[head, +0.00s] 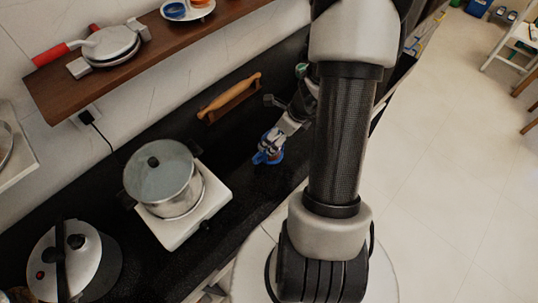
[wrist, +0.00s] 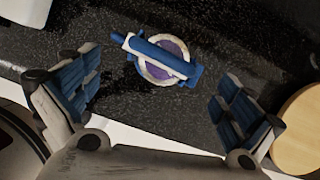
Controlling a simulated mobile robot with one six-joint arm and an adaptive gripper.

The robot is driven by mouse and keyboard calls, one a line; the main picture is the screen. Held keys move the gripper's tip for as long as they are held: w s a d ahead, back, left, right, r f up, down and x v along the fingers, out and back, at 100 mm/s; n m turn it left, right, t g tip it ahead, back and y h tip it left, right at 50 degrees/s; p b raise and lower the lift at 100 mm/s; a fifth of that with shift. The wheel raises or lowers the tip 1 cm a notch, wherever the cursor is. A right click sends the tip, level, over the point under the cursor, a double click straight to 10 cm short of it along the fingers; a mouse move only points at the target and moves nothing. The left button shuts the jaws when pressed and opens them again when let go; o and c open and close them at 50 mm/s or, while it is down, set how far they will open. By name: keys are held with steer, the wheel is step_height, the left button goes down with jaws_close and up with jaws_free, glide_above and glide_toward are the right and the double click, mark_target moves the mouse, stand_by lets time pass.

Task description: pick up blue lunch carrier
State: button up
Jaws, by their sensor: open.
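The blue lunch carrier (wrist: 165,68) stands on the black speckled counter. In the wrist view I see it from above, with a blue bar-like handle across a round, light-rimmed top with a purple middle. In the head view the carrier (head: 272,158) is small and partly covered by my gripper. My gripper (wrist: 160,98) is open, with its two blue-padded fingers spread wide and nothing between them. The carrier lies beyond the fingertips in the wrist view, roughly centred between them. In the head view my gripper (head: 268,148) is right at the carrier; contact cannot be told.
A rolling pin (head: 228,95) on a wooden stand lies behind, near the wall. A lidded pot (head: 165,180) stands on a white stove (head: 212,208) to the left, with a pressure cooker (head: 85,262) farther left. A wooden shelf (head: 130,75) hangs above.

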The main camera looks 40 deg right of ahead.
mark_target(273, 142)
steer(key=x, duration=0.2)
steer(key=shift+w+f+b, duration=0.2)
steer(key=shift+f+b, duration=0.05)
steer(key=shift+b, duration=0.15)
steer(key=b+x, duration=0.3)
steer(key=x, duration=0.2)
steer(key=shift+s+a+f, duration=0.1)
steer(key=shift+s, duration=0.05)
steer(key=shift+s, duration=0.15)
steer(key=c, duration=1)
